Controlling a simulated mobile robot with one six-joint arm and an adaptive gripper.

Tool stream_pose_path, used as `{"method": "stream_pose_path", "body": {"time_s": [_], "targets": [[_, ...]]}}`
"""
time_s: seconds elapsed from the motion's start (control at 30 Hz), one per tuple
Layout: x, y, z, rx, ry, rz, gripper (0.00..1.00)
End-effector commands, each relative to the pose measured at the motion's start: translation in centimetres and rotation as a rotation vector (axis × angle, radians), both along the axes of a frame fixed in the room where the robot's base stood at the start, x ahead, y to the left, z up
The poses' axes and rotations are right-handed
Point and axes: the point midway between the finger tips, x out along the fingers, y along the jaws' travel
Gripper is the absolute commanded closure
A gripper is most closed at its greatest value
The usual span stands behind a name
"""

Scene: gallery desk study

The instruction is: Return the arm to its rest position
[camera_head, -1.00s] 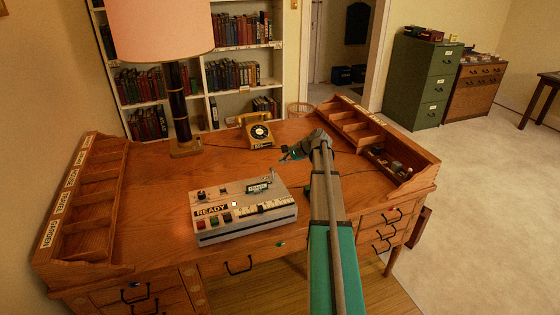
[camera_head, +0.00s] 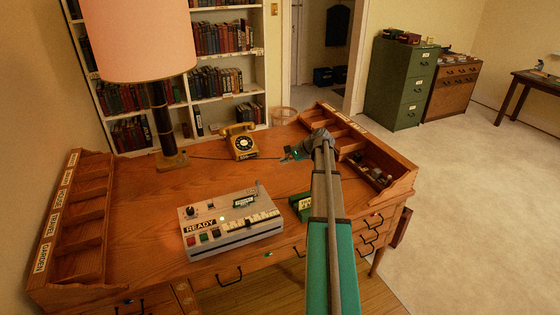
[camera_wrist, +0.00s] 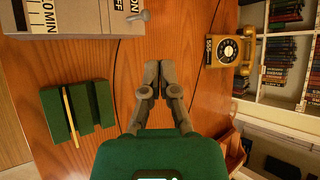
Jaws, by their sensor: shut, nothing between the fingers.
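My gripper (camera_wrist: 150,82) is shut and empty in the wrist view, its grey fingertips together above the bare wooden desk top. In the head view my gripper (camera_head: 290,154) shows small at the end of the arm, over the desk's right half. The desk (camera_head: 150,205) lies beneath it. A yellow rotary telephone (camera_head: 241,143) stands behind and left of the gripper, apart from it; it also shows in the wrist view (camera_wrist: 230,50).
A grey console (camera_head: 230,228) labelled READY stands at the desk's front middle. A green slotted block (camera_head: 299,205) is beside it, partly behind my arm. Pigeonhole racks line the left (camera_head: 83,215) and right (camera_head: 360,150) edges. A lamp (camera_head: 140,40) stands at the back left.

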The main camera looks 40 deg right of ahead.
Motion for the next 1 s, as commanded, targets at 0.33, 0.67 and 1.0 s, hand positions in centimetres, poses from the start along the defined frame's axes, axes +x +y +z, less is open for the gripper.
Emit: {"method": "stream_pose_path", "body": {"time_s": [0.33, 0.67, 1.0], "targets": [[-0.2, -0.2, 0.4, 0.0, -0.001, 0.001, 1.0], [-0.2, -0.1, 0.4, -0.001, -0.001, 0.002, 1.0], [-0.1, 2.3, 0.0, -0.031, 0.01, 0.048, 1.0]]}}
